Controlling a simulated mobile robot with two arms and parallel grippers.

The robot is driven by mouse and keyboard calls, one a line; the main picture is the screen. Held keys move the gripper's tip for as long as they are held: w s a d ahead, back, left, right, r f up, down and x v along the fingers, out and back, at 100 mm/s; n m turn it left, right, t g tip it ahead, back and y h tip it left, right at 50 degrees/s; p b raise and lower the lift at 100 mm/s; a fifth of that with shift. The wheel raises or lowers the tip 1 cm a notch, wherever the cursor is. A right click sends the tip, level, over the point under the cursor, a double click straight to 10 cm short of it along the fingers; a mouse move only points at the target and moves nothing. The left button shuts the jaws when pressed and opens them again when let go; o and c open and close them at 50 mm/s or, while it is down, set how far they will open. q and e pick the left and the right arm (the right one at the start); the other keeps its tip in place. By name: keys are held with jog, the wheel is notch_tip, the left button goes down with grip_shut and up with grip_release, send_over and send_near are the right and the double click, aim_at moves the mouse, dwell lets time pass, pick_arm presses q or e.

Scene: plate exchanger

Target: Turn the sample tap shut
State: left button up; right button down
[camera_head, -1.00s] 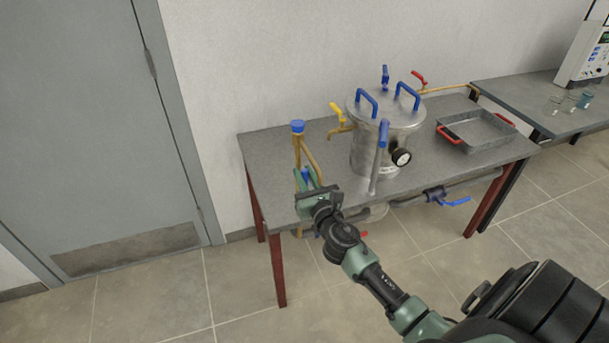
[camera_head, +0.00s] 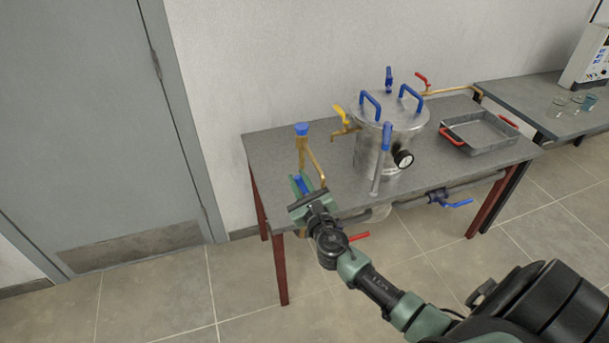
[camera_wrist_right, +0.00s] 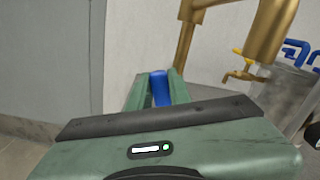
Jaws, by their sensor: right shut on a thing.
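My right gripper (camera_head: 302,182) is at the front left of the table, beside the brass pipework. In the wrist view its two green fingers (camera_wrist_right: 158,76) stand on either side of a blue handle (camera_wrist_right: 160,90) and are shut on it. The blue handle also shows in the head view (camera_head: 301,186), partly covered by the fingers. Whatever the handle is mounted on is hidden by the gripper. A brass pipe (camera_head: 315,160) with a blue cap (camera_head: 302,129) rises just behind the gripper. My left gripper is not in view.
A steel vessel (camera_head: 365,145) with blue handles and a gauge (camera_head: 403,159) stands on the table (camera_head: 270,150). Nearby are a yellow-handled tap (camera_head: 339,112), a blue-topped lever (camera_head: 386,137), a grey tray (camera_head: 487,148) and a red lever (camera_head: 359,236) under the edge.

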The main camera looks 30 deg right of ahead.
jog(key=w+a+f+n+p, duration=0.1)
jog(key=a+f+n+p, duration=0.3)
jog(key=n, duration=1)
jog(key=shift+a+f, duration=0.3)
jog(key=shift+f, duration=1.1)
jog(key=c, duration=1.3)
grip_release()
jog(key=shift+s, duration=0.1)
jog(key=v, duration=0.7)
jog(key=shift+s, duration=0.3)
